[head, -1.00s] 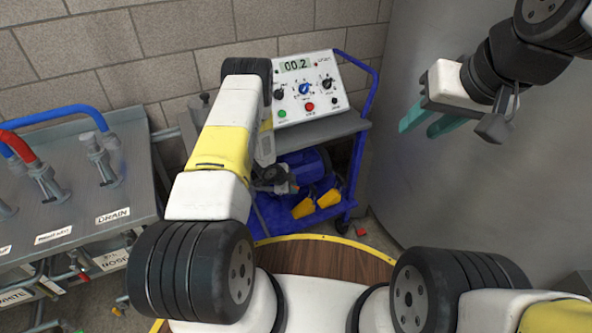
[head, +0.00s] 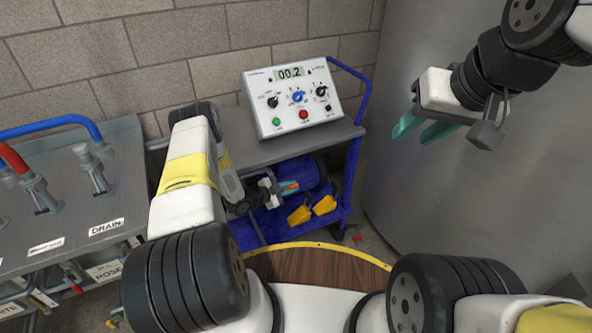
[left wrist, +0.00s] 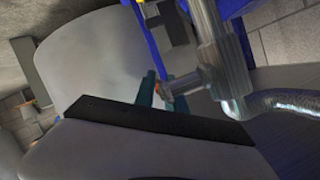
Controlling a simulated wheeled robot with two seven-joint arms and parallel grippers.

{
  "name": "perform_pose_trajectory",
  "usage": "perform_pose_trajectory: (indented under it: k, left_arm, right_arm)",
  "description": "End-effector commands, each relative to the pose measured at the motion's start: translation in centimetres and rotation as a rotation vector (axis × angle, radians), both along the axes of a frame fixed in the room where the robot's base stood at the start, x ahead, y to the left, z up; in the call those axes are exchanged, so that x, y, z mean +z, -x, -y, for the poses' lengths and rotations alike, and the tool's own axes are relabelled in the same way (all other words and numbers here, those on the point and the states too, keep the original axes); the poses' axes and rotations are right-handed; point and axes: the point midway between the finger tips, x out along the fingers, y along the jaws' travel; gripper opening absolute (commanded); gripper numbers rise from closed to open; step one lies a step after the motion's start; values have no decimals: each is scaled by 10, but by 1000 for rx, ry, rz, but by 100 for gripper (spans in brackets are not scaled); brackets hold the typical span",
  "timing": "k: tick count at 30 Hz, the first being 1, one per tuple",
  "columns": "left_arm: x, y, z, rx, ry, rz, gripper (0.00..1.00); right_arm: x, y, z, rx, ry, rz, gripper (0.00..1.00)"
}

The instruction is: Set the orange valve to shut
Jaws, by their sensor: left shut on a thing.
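My left gripper (head: 284,187) is low at the cart, in front of a blue machine on its lower shelf. Its teal fingers also show in the left wrist view (left wrist: 156,91), shut on a small orange part, which looks like the orange valve's handle (left wrist: 167,90). That part sits beside a grey metal pipe fitting (left wrist: 205,78). The handle is mostly hidden by the fingers, so I cannot tell its angle to the pipe. My right gripper (head: 423,127) hangs empty at the upper right, its teal fingers apart.
A control box (head: 292,97) reading 00.2 stands on the cart's grey top. The blue machine (head: 308,172) and yellow pieces (head: 312,208) are below. A grey bench (head: 75,200) with hoses is at the left. A large grey tank (head: 480,200) curves at the right.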

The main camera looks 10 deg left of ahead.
Motion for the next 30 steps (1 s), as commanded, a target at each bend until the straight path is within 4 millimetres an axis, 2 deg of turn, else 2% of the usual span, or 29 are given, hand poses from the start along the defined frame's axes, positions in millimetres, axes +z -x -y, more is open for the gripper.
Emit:
perform_pose_trajectory:
  k: [16,17,19,30]
  left_arm:
    - [2,-1,0,0,20,14,0]
    - [2,-1,0,0,20,14,21]
    - [2,-1,0,0,20,14,35]
    - [2,2,-2,1,18,12,37]
  right_arm:
    - [0,0,0,0,0,0,36]
    - [0,0,0,0,0,0,36]
    - [0,0,0,0,0,0,36]
    - [0,0,0,0,0,0,36]
